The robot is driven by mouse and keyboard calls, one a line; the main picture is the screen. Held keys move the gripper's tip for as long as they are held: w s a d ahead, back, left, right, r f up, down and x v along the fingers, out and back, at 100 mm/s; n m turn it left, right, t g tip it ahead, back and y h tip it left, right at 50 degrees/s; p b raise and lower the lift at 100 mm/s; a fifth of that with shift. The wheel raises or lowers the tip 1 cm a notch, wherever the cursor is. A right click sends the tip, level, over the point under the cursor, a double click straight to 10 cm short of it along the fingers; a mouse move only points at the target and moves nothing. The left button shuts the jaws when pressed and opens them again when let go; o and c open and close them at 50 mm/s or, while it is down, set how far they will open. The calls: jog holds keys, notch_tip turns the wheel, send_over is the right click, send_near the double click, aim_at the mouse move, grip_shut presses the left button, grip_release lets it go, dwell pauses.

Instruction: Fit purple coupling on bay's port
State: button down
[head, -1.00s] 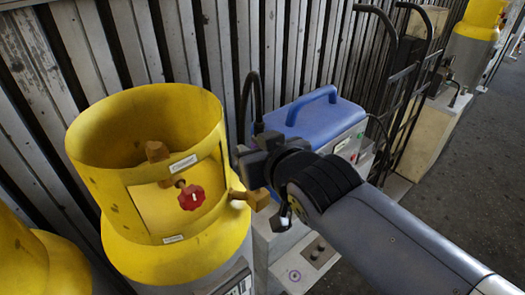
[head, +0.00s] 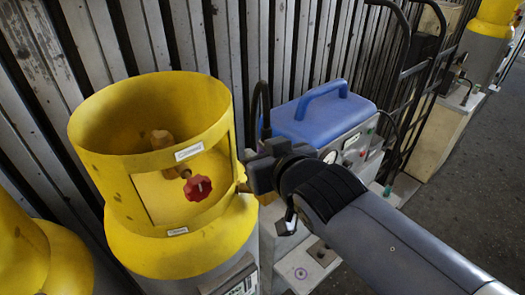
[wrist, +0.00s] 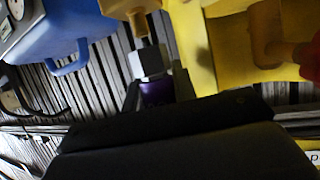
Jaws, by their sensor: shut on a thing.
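The purple coupling (wrist: 157,92) shows in the wrist view between my gripper's jaws (wrist: 158,98), which are shut on it. A pale hexagonal fitting (wrist: 148,62) lies directly in line beyond it, with a brass stub (wrist: 139,22) behind that. I cannot tell whether the coupling touches or overlaps the pale fitting. In the head view, my gripper (head: 258,172) is at the right side of the yellow cylinder's collar (head: 85,165). Only a bit of brass (head: 243,187) shows there, and the coupling is hidden.
A red handwheel (head: 198,188) sits inside the collar's opening. A blue-topped machine (head: 318,122) with a handle stands close behind my gripper. A black hand truck (head: 405,100) and ribbed metal wall (head: 170,35) are behind. Another yellow cylinder (head: 60,265) is at lower left.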

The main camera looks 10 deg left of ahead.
jog(key=shift+f+b, duration=1.4)
jog(key=shift+b, duration=0.1)
jog(key=c, duration=1.1)
grip_release()
jog(key=shift+o, duration=0.2)
jog(key=shift+s, duration=0.1)
jog(key=b+v, duration=0.1)
jog(key=v, duration=0.9)
jog(key=shift+s+d, duration=0.25)
jog(key=shift+r, duration=0.1)
jog(key=p+x, duration=0.1)
jog(key=x, duration=0.9)
jog(key=shift+w+a, duration=0.2)
jog(key=shift+w, duration=0.15)
jog(key=shift+s, duration=0.1)
